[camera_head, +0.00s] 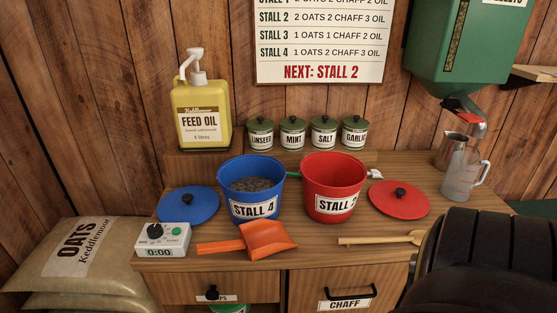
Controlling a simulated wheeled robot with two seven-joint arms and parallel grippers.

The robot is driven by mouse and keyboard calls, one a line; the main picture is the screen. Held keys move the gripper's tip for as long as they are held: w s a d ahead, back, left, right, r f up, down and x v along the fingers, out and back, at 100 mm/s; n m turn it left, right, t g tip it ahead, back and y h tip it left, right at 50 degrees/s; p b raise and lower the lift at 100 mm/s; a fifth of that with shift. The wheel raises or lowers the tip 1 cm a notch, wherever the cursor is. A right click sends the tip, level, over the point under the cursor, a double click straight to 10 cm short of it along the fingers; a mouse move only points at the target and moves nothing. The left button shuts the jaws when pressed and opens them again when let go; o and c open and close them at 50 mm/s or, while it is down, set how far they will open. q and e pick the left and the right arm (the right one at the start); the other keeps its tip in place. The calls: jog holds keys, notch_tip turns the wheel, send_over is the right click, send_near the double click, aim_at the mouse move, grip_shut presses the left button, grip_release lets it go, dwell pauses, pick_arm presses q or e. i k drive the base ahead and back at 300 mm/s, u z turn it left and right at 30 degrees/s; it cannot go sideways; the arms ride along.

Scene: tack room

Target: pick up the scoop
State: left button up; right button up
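The orange scoop (268,240) lies on the wooden counter in front of the blue bucket. Its broad pan is to the right and its handle points left, toward the timer. Nothing is holding it. Neither of my grippers' fingers show in the head view. A large black ribbed shape, which looks like part of my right arm, fills the lower right corner and hides the counter there.
Behind the scoop stand a blue bucket (253,188) with dark contents and a red bucket (334,188). A timer (163,239) stands left of the scoop. A wooden spoon (385,239) lies to the right. Blue (189,207) and red (399,201) lids flank the buckets.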

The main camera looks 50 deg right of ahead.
aim_at(261, 238)
jog(key=z, duration=0.45)
jog(key=i, duration=0.75)
jog(key=z, duration=0.7)
